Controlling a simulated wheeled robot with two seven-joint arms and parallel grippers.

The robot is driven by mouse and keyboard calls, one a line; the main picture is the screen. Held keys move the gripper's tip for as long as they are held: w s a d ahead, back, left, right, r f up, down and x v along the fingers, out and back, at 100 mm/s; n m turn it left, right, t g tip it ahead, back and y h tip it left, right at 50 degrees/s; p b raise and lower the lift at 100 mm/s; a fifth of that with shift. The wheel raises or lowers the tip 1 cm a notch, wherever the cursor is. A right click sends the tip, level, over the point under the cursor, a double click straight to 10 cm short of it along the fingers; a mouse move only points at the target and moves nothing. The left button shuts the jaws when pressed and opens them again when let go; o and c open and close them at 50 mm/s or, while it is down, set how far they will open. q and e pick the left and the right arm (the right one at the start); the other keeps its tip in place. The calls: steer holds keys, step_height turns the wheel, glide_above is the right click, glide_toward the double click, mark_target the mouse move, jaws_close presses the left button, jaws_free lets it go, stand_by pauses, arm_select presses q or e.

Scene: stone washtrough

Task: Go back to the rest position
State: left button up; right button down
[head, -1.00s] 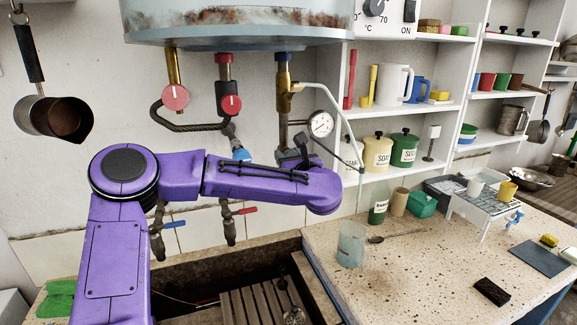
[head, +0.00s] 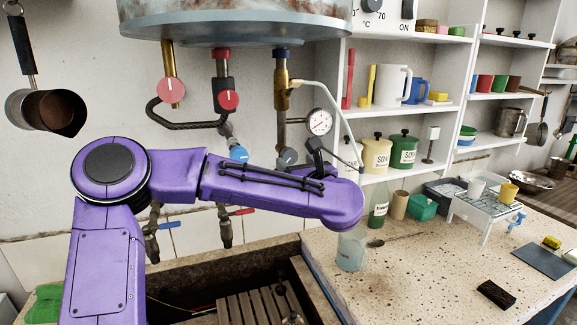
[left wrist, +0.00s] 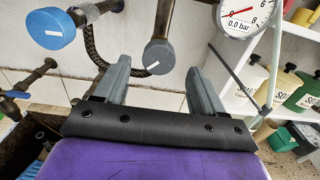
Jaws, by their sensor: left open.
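My left gripper (left wrist: 158,78) is open and empty in the left wrist view, its two grey fingers pointing toward the pipes and wall. A grey knob (left wrist: 160,56) shows between the fingertips, farther off; contact cannot be told. A blue knob (left wrist: 50,28) is to the left of the fingers. In the head view my purple left arm reaches in from the left across the front of the trough, and its wrist hides most of the gripper. The grey knob (head: 288,157) and blue knob (head: 239,153) show just above the arm. My right gripper is not in view.
A boiler (head: 235,25) with pipes and a pressure gauge (head: 319,121) hangs above the stone trough (head: 190,280). A clear jug (head: 351,251) stands on the speckled counter (head: 420,265) close below my wrist. Shelves with jars are behind. The counter's front middle is free.

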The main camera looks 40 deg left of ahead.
arm_select(q)
steer(key=shift+b+v, duration=0.45)
steer(key=shift+v, duration=1.45)
